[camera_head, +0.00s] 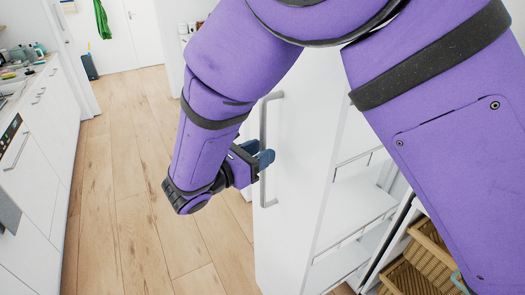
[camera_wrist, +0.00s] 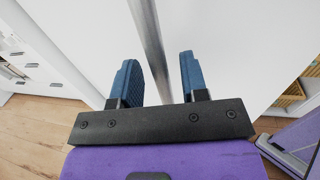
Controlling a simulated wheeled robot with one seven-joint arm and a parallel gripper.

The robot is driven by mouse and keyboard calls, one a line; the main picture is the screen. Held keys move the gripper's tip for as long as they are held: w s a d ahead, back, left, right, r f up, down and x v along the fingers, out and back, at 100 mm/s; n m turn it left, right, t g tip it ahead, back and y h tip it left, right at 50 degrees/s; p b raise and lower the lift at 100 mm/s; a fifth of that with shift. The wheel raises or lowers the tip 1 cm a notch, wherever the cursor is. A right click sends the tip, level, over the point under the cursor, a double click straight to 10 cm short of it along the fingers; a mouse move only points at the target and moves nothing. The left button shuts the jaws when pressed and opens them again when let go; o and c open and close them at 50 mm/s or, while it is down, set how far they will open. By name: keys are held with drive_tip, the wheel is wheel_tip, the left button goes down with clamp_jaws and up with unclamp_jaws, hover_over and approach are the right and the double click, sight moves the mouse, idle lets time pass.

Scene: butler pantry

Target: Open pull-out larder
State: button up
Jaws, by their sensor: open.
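The pull-out larder has a tall white front (camera_head: 300,130) with a long grey vertical handle (camera_head: 264,130). Its white side shelves (camera_head: 355,220) are exposed to the right, so it stands out from the cabinet. My gripper (camera_head: 262,160) is at the lower part of the handle, fingers pointing at the front. In the wrist view the handle (camera_wrist: 150,35) runs between the two blue fingers of my open gripper (camera_wrist: 157,82), with a gap visible on each side. My purple arm hides the larder's top.
Wicker baskets (camera_head: 425,262) sit at the lower right, beyond the shelves. A white counter run (camera_head: 40,150) lines the left. The wooden floor (camera_head: 125,190) between is clear. A green cloth (camera_head: 103,18) hangs near the far door.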

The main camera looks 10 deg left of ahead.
drive_tip(key=v, duration=0.9)
drive_tip(key=shift+s+a, duration=0.3)
